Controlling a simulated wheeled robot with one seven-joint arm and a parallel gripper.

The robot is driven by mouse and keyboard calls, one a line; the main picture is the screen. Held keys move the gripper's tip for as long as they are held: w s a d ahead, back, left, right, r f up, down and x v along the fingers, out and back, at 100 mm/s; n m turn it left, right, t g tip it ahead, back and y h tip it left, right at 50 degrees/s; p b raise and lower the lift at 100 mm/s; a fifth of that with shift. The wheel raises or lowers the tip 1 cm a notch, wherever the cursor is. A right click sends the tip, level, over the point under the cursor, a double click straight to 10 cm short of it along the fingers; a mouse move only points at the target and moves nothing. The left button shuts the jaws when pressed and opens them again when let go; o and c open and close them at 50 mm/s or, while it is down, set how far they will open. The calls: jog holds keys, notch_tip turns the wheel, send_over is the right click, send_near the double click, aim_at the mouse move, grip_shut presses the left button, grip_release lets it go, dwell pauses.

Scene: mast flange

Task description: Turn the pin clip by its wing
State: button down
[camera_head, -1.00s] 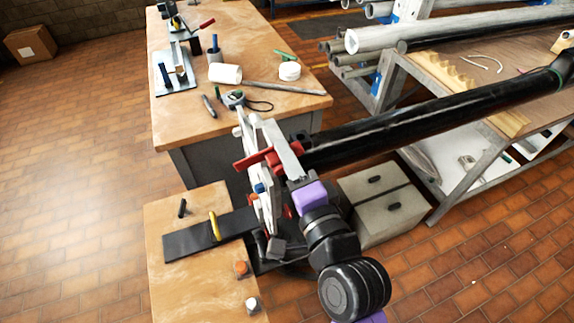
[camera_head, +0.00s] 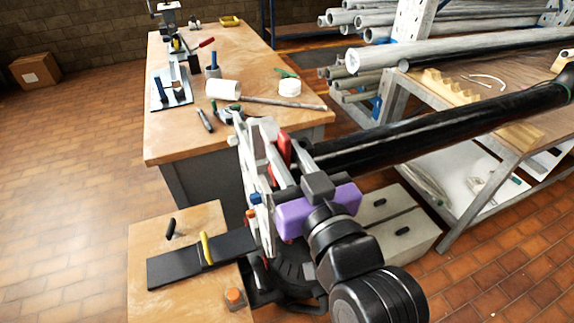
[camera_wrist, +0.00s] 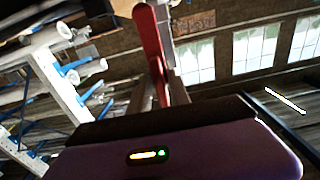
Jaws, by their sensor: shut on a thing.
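The red wing of the pin clip (camera_head: 284,147) stands nearly upright beside the white flange plates (camera_head: 252,180), at the near end of the long black mast tube (camera_head: 440,125). In the wrist view the red wing (camera_wrist: 150,45) rises between my two fingers. My gripper (camera_head: 289,165), with a purple body, reaches in from the lower right and is shut on the wing. It also shows in the wrist view (camera_wrist: 161,92). The clip's pin and the rest of its body are hidden behind the plates and fingers.
A lower wooden table (camera_head: 150,230) with a black strip is at front left. A grey drawer box (camera_head: 405,220) and pipe rack are right.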

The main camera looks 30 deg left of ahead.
jog(key=c, duration=1.4)
grip_release()
jog(key=shift+d, duration=0.1)
jog(key=shift+v, duration=2.45)
